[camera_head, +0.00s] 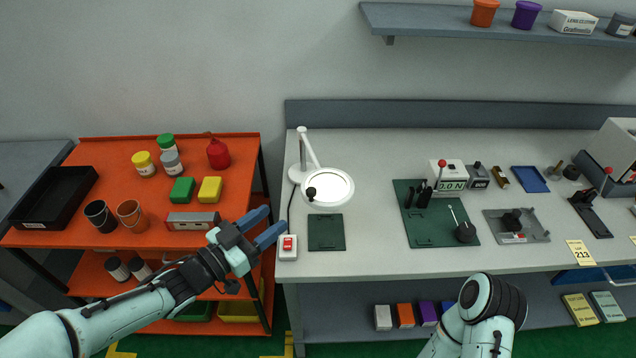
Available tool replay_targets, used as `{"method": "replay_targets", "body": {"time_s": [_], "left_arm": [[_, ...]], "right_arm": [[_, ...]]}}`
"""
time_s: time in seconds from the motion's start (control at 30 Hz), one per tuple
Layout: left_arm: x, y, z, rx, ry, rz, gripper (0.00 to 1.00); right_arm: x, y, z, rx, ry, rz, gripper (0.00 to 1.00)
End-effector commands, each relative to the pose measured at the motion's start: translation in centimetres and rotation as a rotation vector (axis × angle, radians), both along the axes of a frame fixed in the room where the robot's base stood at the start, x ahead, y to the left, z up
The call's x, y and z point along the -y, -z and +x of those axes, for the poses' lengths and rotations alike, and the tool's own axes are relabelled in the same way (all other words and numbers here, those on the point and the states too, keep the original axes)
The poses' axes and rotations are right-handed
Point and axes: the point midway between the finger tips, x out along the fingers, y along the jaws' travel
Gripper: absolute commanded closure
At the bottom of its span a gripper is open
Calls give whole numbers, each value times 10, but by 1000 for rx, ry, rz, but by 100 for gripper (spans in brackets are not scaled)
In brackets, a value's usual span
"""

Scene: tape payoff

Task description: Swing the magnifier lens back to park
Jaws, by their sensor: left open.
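The magnifier lens (335,190) is a round, bright white disc on the left part of the grey workbench. A black knob (311,193) sits at its left side. A white arm (312,150) links it to an upright post (302,148) on a round base (297,173) at its upper left. My left gripper (277,217) has blue fingers spread apart and empty. It is at the bench's left edge, left of and below the lens, apart from it. My right arm (478,318) shows at the bottom; its gripper is out of view.
A red rocker switch box (288,253) and a dark green mat (326,232) lie just below the lens. An orange cart (100,237) with cups and jars stands left. A force gauge (450,176) and fixtures occupy the bench's right. Bare bench lies between lens and gauge.

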Motion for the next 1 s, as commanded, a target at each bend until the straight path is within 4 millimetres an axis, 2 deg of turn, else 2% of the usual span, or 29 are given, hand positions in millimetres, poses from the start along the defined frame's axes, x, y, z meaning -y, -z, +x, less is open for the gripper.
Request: {"method": "replay_targets", "body": {"time_s": [0.53,0.73,1.0], "left_arm": [[74,-1,73,-3,2,-3,53],[88,0,88,-4,-1,-2,53],[90,2,91,-4,-3,0,53]], "right_arm": [[0,-17,12,13,0,0,52],[0,-22,15,17,-1,0,52],[0,-22,16,18,0,0,52]]}}
